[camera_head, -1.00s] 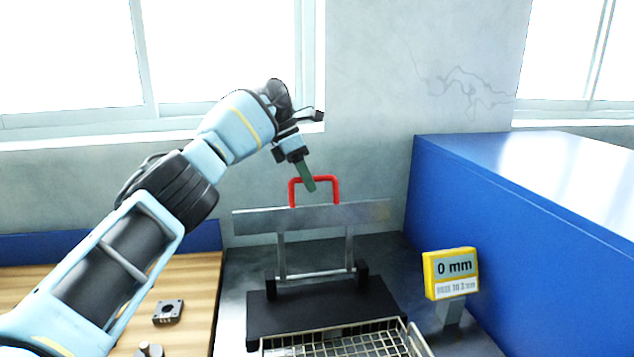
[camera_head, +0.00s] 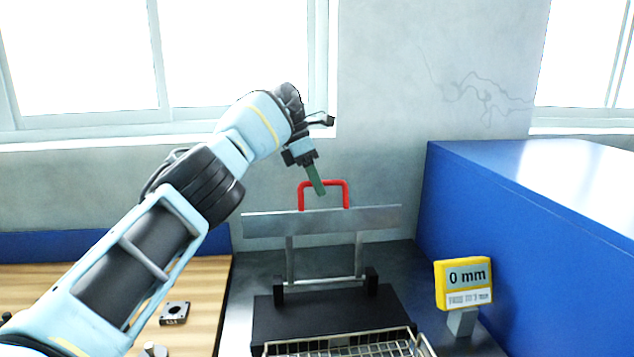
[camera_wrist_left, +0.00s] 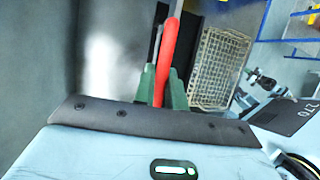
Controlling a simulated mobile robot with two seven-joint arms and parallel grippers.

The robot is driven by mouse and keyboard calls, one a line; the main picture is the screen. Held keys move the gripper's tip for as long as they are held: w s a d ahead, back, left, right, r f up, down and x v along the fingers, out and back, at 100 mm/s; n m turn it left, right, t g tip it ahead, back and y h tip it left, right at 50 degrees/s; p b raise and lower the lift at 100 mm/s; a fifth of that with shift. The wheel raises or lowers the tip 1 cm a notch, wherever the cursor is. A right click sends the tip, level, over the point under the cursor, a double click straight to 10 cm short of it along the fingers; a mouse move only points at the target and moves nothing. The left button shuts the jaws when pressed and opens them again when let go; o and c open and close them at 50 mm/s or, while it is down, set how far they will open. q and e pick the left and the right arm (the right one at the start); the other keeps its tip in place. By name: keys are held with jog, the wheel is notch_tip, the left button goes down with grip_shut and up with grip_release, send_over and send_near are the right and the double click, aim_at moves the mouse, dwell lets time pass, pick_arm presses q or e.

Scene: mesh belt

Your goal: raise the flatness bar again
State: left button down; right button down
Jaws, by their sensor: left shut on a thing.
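The flatness bar (camera_head: 270,224) is a grey metal straightedge with a red handle (camera_head: 347,193). It stands raised on two uprights above a black base (camera_head: 325,313) in the head view. My left gripper (camera_head: 320,187) is shut on the red handle. In the left wrist view the handle (camera_wrist_left: 168,55) runs between the green fingers (camera_wrist_left: 160,88). A yellow gauge (camera_head: 464,285) to the right reads 0 mm. My right gripper is not in view.
A wire mesh basket or belt (camera_head: 345,346) lies in front of the base; it also shows in the left wrist view (camera_wrist_left: 218,70). A blue box-like housing (camera_head: 520,240) stands at right. A wooden bench (camera_head: 205,290) with a dark square part (camera_head: 174,313) is at left.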

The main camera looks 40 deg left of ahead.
pick_arm(q)
jog(key=c, duration=1.7)
grip_release()
jog(key=shift+w+a+f, duration=0.25)
jog(key=shift+a+f, duration=0.15)
jog(key=shift+a, duration=0.25)
jog(key=shift+o, duration=1.2)
jog(key=shift+w+a+f, duration=0.25)
jog(key=shift+w, duration=0.05)
jog(key=shift+s+d+r, duration=0.1)
jog(key=shift+d+r, duration=0.05)
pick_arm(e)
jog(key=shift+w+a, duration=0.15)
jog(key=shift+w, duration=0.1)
pick_arm(q)
jog(key=shift+r, duration=0.1)
jog(key=shift+d, duration=0.15)
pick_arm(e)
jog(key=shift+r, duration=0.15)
